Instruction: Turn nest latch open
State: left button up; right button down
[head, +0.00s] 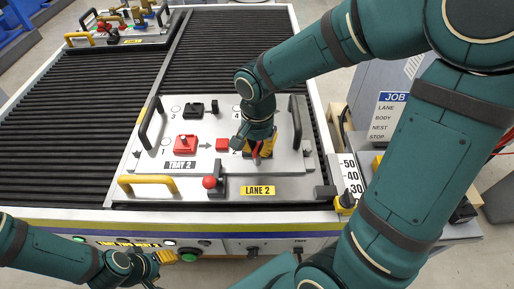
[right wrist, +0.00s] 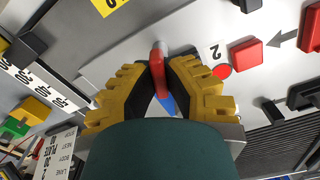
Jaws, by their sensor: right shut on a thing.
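The nest latch shows as a red handle (head: 257,154) on the right part of the grey tray plate (head: 235,165) labelled TRAY 2. In the right wrist view the red handle (right wrist: 158,62) stands between the yellow fingers, with a blue part (right wrist: 166,104) further down between them. My right gripper (head: 259,148) is shut on the red handle; its fingers and the arm hide most of the latch base in the head view. My left gripper (head: 172,257) is at the table's front edge, away from the tray; its finger opening is unclear.
A red block (head: 186,144) and a red square (head: 222,145) lie left of the latch, with an arrow between. A red-knobbed lever (head: 210,182) and a yellow handle (head: 148,182) stand at the front. Black handles (head: 296,122) rise at the tray's sides. A JOB board (head: 390,115) stands right.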

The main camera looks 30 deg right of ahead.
jog(key=shift+m+b, duration=0.3)
jog(key=shift+m, duration=0.6)
jog(key=m+b, duration=0.1)
jog(key=m, duration=0.1)
jog(key=shift+f+m, duration=0.15)
jog(key=shift+m, duration=0.25)
jog(key=m+b, duration=0.1)
jog(key=m, duration=0.2)
